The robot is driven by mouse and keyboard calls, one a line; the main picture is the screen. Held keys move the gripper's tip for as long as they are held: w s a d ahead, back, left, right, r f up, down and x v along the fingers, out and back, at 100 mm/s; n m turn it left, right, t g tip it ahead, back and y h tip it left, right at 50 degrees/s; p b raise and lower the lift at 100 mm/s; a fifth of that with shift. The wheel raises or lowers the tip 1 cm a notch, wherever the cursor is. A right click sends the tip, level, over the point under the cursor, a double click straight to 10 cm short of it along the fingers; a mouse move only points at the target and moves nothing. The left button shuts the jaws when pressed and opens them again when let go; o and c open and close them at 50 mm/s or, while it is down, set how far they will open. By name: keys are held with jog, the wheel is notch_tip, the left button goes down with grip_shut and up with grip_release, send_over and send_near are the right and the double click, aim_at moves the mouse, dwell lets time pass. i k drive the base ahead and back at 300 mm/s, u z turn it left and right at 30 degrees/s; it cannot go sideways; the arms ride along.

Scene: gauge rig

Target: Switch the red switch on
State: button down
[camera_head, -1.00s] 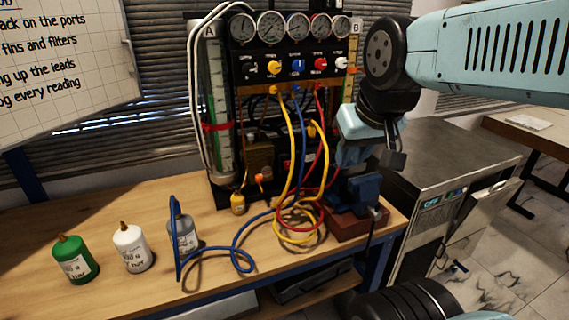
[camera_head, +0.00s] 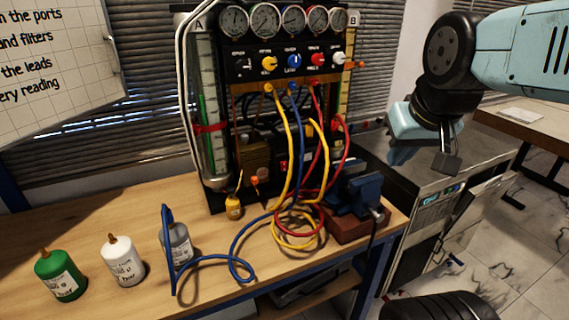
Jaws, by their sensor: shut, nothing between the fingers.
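The gauge rig (camera_head: 238,70) stands at the back of the wooden bench. A small red patch (camera_head: 284,166), which may be the red switch, shows low on the rig's dark lower part, partly hidden behind the hoses. It is too small to tell its position. A red knob (camera_head: 317,60) sits on the upper panel. My gripper (camera_head: 399,157) is shut and empty, pointing down in the air to the right of the rig, well apart from the red patch.
Yellow, blue and red hoses (camera_head: 284,130) hang in front of the rig. A blue vise (camera_head: 358,192) stands at the bench's right end. Green (camera_head: 60,276), white (camera_head: 123,262) and grey (camera_head: 180,246) bottles stand at front left. A grey cabinet (camera_head: 440,180) is at right.

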aim_at(283, 165)
jog(key=k, duration=1.2)
jog(key=z, duration=0.5)
jog(key=i, duration=1.05)
